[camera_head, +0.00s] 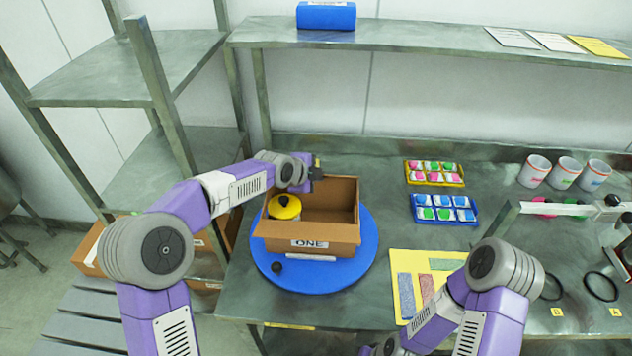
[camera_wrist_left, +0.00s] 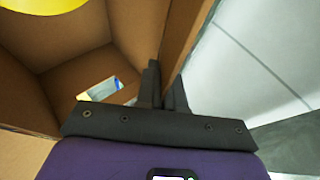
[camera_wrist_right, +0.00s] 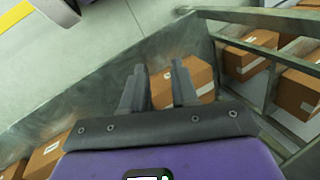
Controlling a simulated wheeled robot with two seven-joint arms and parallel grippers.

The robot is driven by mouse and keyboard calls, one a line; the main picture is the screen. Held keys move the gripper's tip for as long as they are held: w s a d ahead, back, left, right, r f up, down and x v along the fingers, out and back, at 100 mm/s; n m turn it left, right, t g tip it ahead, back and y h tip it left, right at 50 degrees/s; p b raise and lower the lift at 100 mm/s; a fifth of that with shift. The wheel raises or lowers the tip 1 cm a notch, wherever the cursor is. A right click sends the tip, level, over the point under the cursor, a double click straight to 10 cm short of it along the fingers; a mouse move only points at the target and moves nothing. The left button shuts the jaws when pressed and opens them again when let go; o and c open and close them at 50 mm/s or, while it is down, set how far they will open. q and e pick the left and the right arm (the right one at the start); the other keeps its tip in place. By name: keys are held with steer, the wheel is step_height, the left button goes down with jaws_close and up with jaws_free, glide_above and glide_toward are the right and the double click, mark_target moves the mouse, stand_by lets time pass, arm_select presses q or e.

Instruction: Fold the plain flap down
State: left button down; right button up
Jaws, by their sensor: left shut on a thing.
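An open cardboard box (camera_head: 345,233) marked ONE sits on a round blue turntable (camera_head: 360,266). A jar with a yellow lid (camera_head: 285,206) stands inside at the left. My left gripper (camera_head: 316,172) is at the box's far edge. In the left wrist view its fingers (camera_wrist_left: 160,88) are shut on an upright cardboard panel (camera_wrist_left: 186,38); I cannot tell whether this is the plain flap or the wall below it. The near side carries the ONE label (camera_head: 310,244). My right gripper (camera_wrist_right: 160,88) is open and empty, away from the box.
A yellow tray (camera_head: 434,173) and a blue tray (camera_head: 444,209) of small coloured packs lie right of the box. A yellow board (camera_head: 402,262) lies nearer. White cups (camera_head: 566,172) stand at the far right. A shelf (camera_head: 420,38) runs above the bench's back.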

stand_by(0.4)
arm_select(q)
steer(key=c, duration=1.3)
jaws_free()
steer(key=shift+c, duration=0.2)
steer(key=v, duration=0.7)
steer(key=shift+s, duration=0.3)
steer(key=shift+a+r, duration=0.1)
